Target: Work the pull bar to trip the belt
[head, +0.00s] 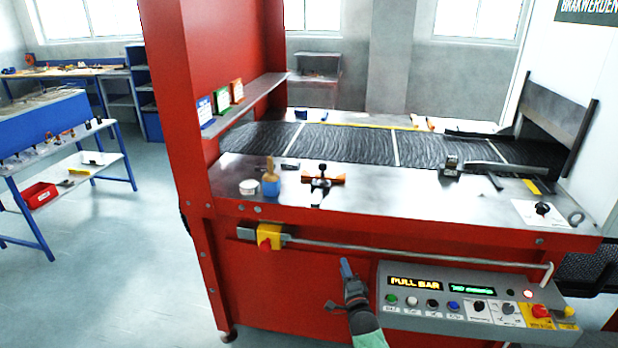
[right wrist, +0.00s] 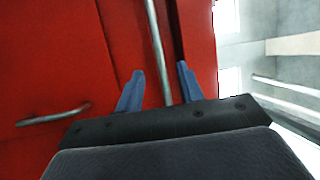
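The pull bar (head: 420,255) is a thin grey rod along the red front of the machine, bent down at its right end. Its left end meets a yellow switch box with a red knob (head: 267,238). My right gripper (head: 346,266) is just below the bar in the head view. In the right wrist view the gripper (right wrist: 160,82) is open, with its two blue fingers apart. The rod (right wrist: 155,45) runs through the gap between them there; I cannot tell whether it lies at finger depth. No contact shows. My left gripper is not in view.
A sloped control panel (head: 412,309) with lit displays, buttons and a red stop knob is right of my gripper. The machine's ledge (head: 400,200) above holds tools and a jar. A grey handle (right wrist: 52,117) shows on the red panel. Open floor lies left.

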